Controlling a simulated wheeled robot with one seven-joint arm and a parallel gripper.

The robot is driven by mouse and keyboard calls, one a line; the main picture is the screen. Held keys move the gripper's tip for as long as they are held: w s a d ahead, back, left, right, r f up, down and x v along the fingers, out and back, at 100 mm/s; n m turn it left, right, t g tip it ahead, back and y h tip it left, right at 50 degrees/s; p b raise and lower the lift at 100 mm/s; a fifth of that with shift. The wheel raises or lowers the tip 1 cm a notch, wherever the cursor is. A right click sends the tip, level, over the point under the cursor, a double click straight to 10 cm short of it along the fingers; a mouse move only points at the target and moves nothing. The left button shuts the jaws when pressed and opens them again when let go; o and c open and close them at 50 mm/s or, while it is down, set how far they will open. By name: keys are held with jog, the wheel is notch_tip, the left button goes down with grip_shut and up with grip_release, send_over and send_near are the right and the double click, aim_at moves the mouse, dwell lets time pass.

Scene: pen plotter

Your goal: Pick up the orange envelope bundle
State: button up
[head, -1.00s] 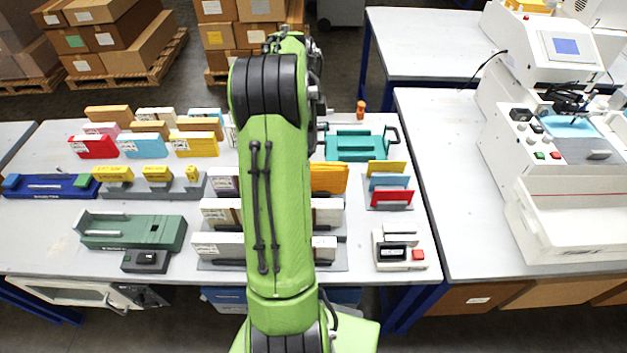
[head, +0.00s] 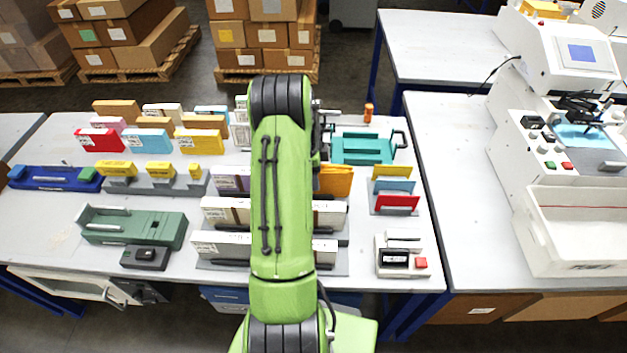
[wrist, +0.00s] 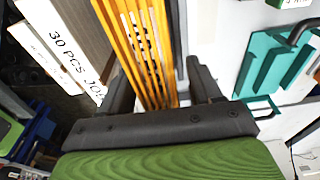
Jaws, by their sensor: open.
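The orange envelope bundle (head: 337,181) stands on the table just right of my arm in the head view, partly hidden behind it. In the wrist view the bundle (wrist: 146,45) is a stack of thin orange layers seen edge-on, with dark printing partly visible between them. My gripper (wrist: 158,76) is open, with one dark finger on each side of the bundle. A gap shows between the right finger and the bundle; the left finger is closer, and I cannot tell if it touches. In the head view my gripper is hidden behind my arm.
White boxes (wrist: 62,40) in a rack stand close on the left in the wrist view. A teal tray-like device (head: 362,149) is to the right. A small rack of coloured envelopes (head: 396,190) and a white device (head: 402,256) stand near the table's right edge.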

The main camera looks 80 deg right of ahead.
grip_shut()
